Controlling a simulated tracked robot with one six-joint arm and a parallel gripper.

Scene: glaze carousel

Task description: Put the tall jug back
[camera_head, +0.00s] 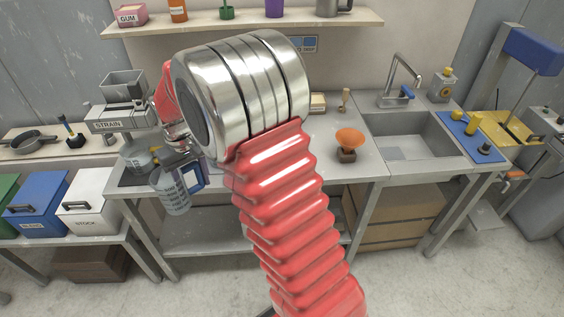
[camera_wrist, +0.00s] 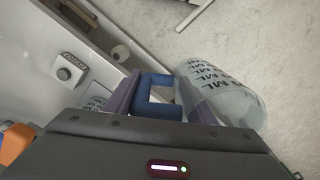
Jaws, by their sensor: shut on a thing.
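A clear measuring jug (camera_head: 175,194) with dark volume markings and a blue handle hangs near the bench's left front edge, roughly upright. In the wrist view the jug (camera_wrist: 232,92) shows in front of the floor, with its blue handle (camera_wrist: 144,104) between the gripper fingers. My gripper (camera_wrist: 155,98) is shut on that handle. In the head view my arm partly hides the gripper. A second clear vessel (camera_head: 137,159) stands on the bench behind and left of the held jug. I cannot tell from here which of the two is taller.
The steel bench (camera_head: 375,178) holds an orange bowl-topped item (camera_head: 350,140) and a sink (camera_head: 412,135). A STRAIN-labelled unit (camera_head: 121,116) stands at back left. Lidded bins (camera_head: 92,195) are left of the bench. A shelf (camera_head: 240,22) with containers runs above. My arm hides the bench's middle.

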